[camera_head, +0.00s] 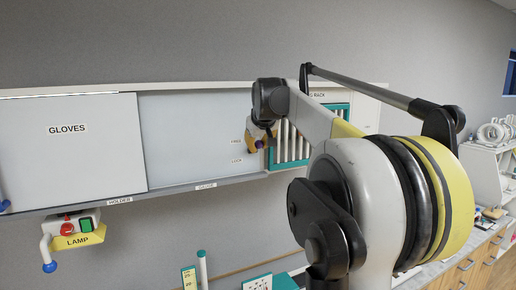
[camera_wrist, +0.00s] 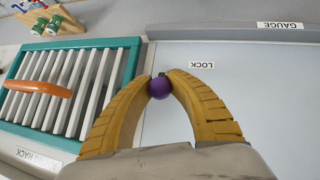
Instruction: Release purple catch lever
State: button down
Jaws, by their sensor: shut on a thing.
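The purple catch lever shows as a round purple knob (camera_wrist: 159,87) between my fingertips in the wrist view. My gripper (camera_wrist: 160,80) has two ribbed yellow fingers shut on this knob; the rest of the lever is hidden. In the head view my gripper (camera_head: 261,137) is at the board's right part, with a bit of the purple knob (camera_head: 259,144) showing. The knob is right of the FREE label (camera_head: 236,142), about level with it, and higher than the LOCK label (camera_head: 237,161). The wrist view, upside down, shows the LOCK label (camera_wrist: 201,65); FREE is not visible there.
A teal-framed rack with white slats (camera_wrist: 60,88) and an orange handle (camera_wrist: 38,88) is beside my gripper. A white GLOVES panel (camera_head: 75,160) covers the cabinet's left. A LAMP box (camera_head: 80,228) with red and green buttons hangs below.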

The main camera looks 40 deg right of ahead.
jog(key=shift+r, duration=0.25)
dwell(0.3)
jog(key=c, duration=1.2)
grip_release()
jog(key=shift+o, duration=0.2)
jog(key=shift+s+a, duration=0.1)
jog(key=shift+s, duration=0.05)
jog(key=v, duration=1.2)
jog(key=shift+r, duration=0.2)
jog(key=shift+w+f, duration=0.1)
jog(key=shift+w, duration=0.1)
jog(key=s+a+f+n+y+b, duration=0.1)
jog(key=s+a+f+b, duration=0.3)
jog(key=a+f+b, duration=1.15)
jog(key=s+a+f+y+b, duration=0.3)
jog(key=f+b, duration=0.6)
jog(key=f, duration=1.5)
jog(key=s+a+f+n+b, duration=0.1)
jog(key=s+a+f+b, duration=0.4)
jog(key=a+f+b, duration=1.05)
jog(key=s+f+b, duration=0.3)
jog(key=s+f, duration=0.1)
jog(key=f, duration=0.9)
jog(key=s+f+y+b, duration=0.1)
jog(key=s+f+b, duration=0.3)
jog(key=f, duration=1)
jog(key=shift+s+a+f+n+g, duration=0.2)
jog(key=shift+s+n+g, duration=0.1)
jog(key=shift+s, duration=0.15)
